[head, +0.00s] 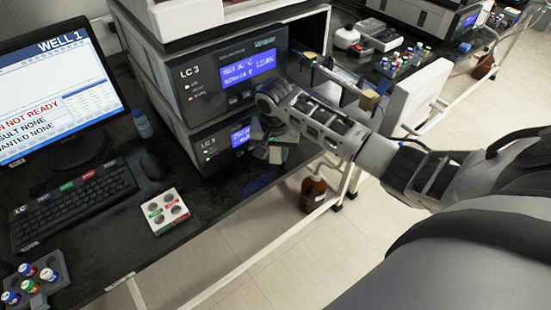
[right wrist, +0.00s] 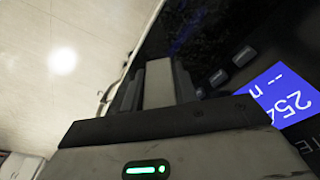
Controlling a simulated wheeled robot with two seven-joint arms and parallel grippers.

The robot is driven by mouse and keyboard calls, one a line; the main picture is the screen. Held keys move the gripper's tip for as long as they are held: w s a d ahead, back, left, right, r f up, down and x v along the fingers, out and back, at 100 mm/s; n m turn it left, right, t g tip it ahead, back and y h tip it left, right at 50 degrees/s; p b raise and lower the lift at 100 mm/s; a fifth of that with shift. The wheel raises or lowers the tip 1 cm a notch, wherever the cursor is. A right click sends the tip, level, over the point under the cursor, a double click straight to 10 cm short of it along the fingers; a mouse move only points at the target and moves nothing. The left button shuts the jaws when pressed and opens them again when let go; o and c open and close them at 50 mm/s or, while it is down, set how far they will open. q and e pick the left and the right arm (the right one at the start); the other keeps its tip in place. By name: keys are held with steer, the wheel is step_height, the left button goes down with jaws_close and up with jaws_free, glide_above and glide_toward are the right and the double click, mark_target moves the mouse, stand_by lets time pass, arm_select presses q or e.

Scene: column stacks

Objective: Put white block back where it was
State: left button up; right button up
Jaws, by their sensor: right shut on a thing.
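My right gripper (head: 270,141) reaches in from the right and hangs in front of the lower LC 3 unit, near the bench's front edge. In the right wrist view its two dark fingers (right wrist: 158,85) are shut on a pale block (right wrist: 158,80), the white block. In the head view only a small light patch of the white block (head: 277,155) shows at the fingertips. I cannot tell from these views whether it touches the bench. My left gripper is not in view.
The stacked LC 3 units (head: 225,80) stand close behind the gripper. A white button pad (head: 164,211), a mouse (head: 152,166), a keyboard (head: 75,203) and a vial rack (head: 35,282) occupy the bench. A brown bottle (head: 313,193) stands below the bench edge.

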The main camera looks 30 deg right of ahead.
mark_target(275, 162)
steer(key=shift+w+f, duration=0.1)
steer(key=shift+f, duration=1.55)
steer(key=shift+f, duration=0.1)
steer(key=o, duration=0.7)
steer(key=shift+o, duration=0.2)
step_height(275, 162, up, 12)
steer(key=s, duration=0.1)
steer(key=s+a+f+n+t+y, duration=0.35)
steer(key=s+a+f+n, duration=0.2)
steer(key=a+f, duration=0.65)
steer(key=s+a+f+n+t, duration=0.1)
steer(key=s+n+t, duration=0.4)
steer(key=s, duration=0.7)
steer(key=shift+s+a+f, duration=0.35)
steer(key=shift+a+f, duration=0.05)
steer(key=shift+f, duration=0.5)
